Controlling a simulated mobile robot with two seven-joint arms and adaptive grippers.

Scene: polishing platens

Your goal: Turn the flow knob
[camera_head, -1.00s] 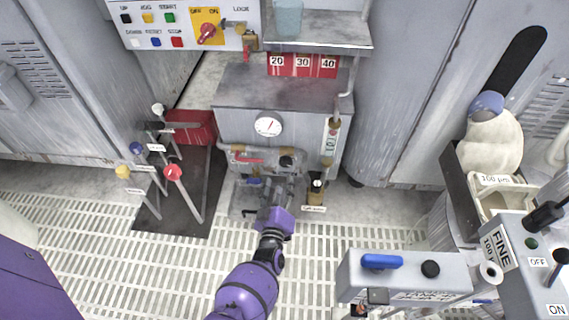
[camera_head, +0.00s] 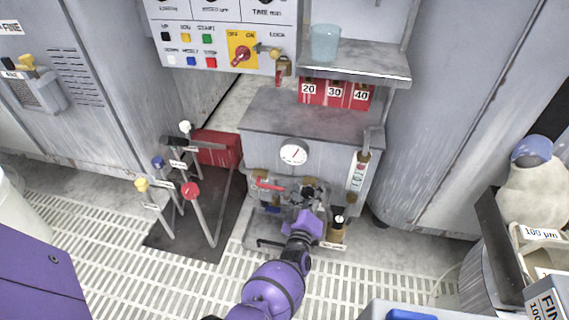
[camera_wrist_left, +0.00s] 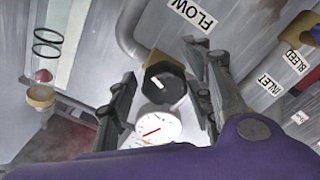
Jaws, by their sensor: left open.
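The flow knob (camera_wrist_left: 166,82) is black and round with a white mark, on a brass-coloured base below the FLOW label (camera_wrist_left: 192,14) in the left wrist view. My left gripper (camera_wrist_left: 160,64) is open, with one finger on either side of the knob. I cannot tell whether either finger touches it. In the head view my left gripper (camera_head: 308,205) is at the front of the grey unit (camera_head: 310,125), below its round gauge (camera_head: 293,152). It largely hides the knob there. My right gripper is not in view.
A red-handled valve (camera_head: 268,185) is just left of my gripper. A flow tube (camera_head: 357,172) stands to the right. Levers with coloured knobs (camera_head: 191,190) rise at the left. INLET (camera_wrist_left: 275,87) and BLEED (camera_wrist_left: 297,63) labels are close by.

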